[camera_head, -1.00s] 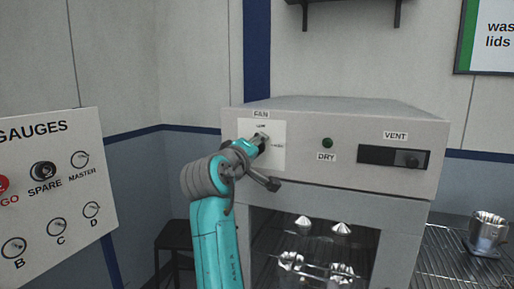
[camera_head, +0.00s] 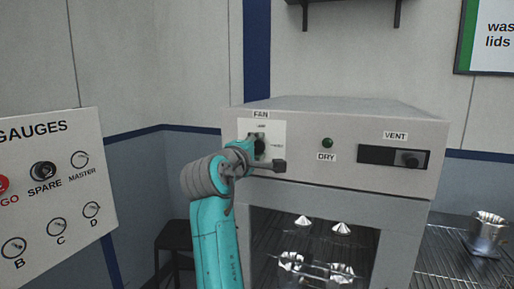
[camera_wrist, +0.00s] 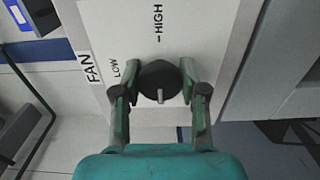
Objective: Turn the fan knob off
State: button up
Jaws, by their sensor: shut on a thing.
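The fan knob (camera_wrist: 158,78) is a dark round knob on a white plate (camera_wrist: 205,22) in the wrist view. Its light pointer mark faces down in that view, away from the HIGH label and not at LOW. My gripper (camera_wrist: 160,90) has one finger on each side of the knob and is shut on it. In the head view my gripper (camera_head: 258,148) covers most of the knob below the FAN label (camera_head: 261,114). Any label under the gripper is hidden.
The cabinet also has a green DRY light (camera_head: 327,143) and a VENT slider (camera_head: 410,160). Metal parts sit inside its window below. A gauge board (camera_head: 60,190) stands to the left, and a metal cup (camera_head: 488,232) is on the rack at right.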

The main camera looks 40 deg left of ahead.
jog(key=shift+f, duration=0.1)
jog(key=o, duration=1.1)
jog(key=shift+o, duration=0.2)
jog(key=shift+s, duration=0.1)
jog(key=v, duration=1.1)
jog(key=shift+s, duration=0.4)
